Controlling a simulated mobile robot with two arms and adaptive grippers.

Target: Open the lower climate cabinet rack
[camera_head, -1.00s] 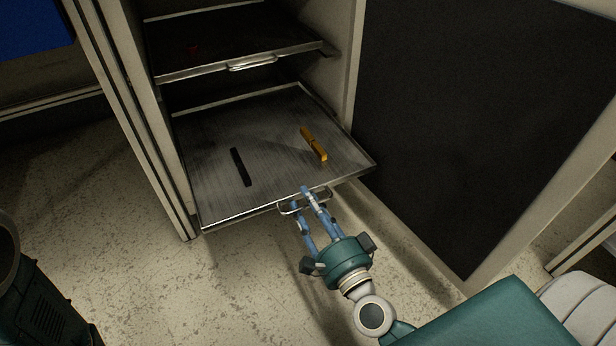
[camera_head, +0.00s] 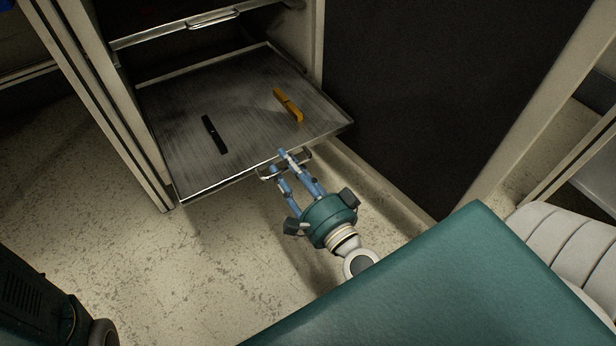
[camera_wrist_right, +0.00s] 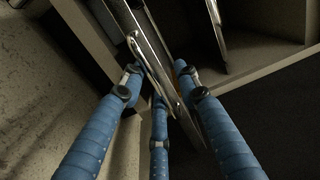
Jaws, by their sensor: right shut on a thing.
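The lower rack (camera_head: 185,171) is a flat metal tray that sticks out from the climate cabinet (camera_head: 102,95). A black bar (camera_head: 214,134) and a yellow-orange piece (camera_head: 288,105) lie on it. My right gripper (camera_head: 279,165) has its blue fingers closed on the wire handle (camera_head: 304,155) at the rack's front edge. In the right wrist view the blue fingers (camera_wrist_right: 160,95) close around the handle (camera_wrist_right: 150,48) along the metal edge. My left gripper is not in view; a dark green part of mine shows at the lower left.
The upper rack (camera_head: 158,37) with its own handle (camera_head: 212,18) sits inside the cabinet. The open door's dark panel (camera_head: 420,90) stands to the right of the rack. Bare speckled floor (camera_head: 130,250) lies in front.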

